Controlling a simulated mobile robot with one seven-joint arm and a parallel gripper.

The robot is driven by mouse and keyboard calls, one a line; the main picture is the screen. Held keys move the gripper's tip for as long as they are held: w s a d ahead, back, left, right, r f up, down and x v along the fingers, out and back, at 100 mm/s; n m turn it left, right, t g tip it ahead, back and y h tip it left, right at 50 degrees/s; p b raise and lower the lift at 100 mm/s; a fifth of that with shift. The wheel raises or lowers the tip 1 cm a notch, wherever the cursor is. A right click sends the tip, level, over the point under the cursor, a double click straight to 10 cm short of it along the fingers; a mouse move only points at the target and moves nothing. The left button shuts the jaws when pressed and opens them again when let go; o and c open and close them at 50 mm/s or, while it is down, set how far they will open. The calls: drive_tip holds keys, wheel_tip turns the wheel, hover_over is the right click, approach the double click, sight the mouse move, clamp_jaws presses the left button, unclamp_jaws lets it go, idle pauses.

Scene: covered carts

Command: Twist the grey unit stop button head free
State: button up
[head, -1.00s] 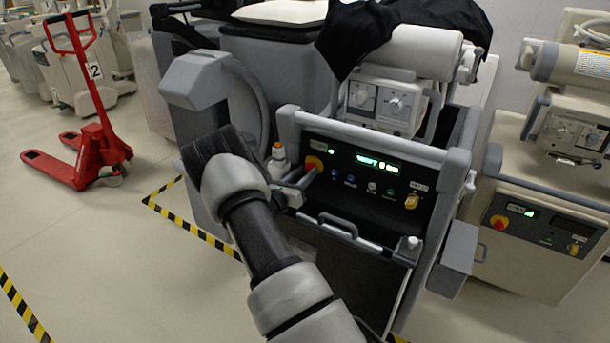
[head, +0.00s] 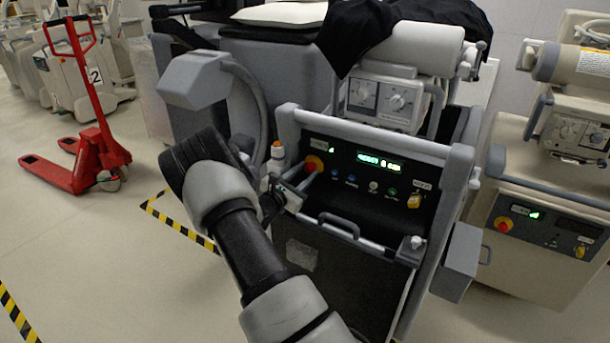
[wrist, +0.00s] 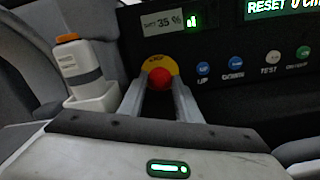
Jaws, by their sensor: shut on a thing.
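The grey unit (head: 440,152) stands in the middle of the head view with a black control panel on its front. Its stop button head (head: 314,163) is red on a yellow plate at the panel's left end. In the wrist view the red head (wrist: 160,78) sits between the two fingers of my gripper (wrist: 160,88), with the yellow plate (wrist: 160,62) behind it. My gripper (head: 306,180) is shut on the head; the fingers hide its sides. Whether the head has turned on its base cannot be told.
A bottle with an orange cap (wrist: 82,65) stands in a holder just left of the button. Blue, white and green buttons (wrist: 236,62) lie to the right. A grey handle bar (head: 345,228) runs below the panel. A beige unit (head: 530,230) stands at the right, a red pallet truck (head: 95,150) at the left.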

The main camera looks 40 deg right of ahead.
idle(0.3)
drive_tip(key=o, duration=1.1)
drive_tip(key=p+v, duration=0.2)
drive_tip(key=v, duration=1.5)
drive_tip(key=shift+s+a, duration=0.15)
drive_tip(key=shift+a, duration=0.05)
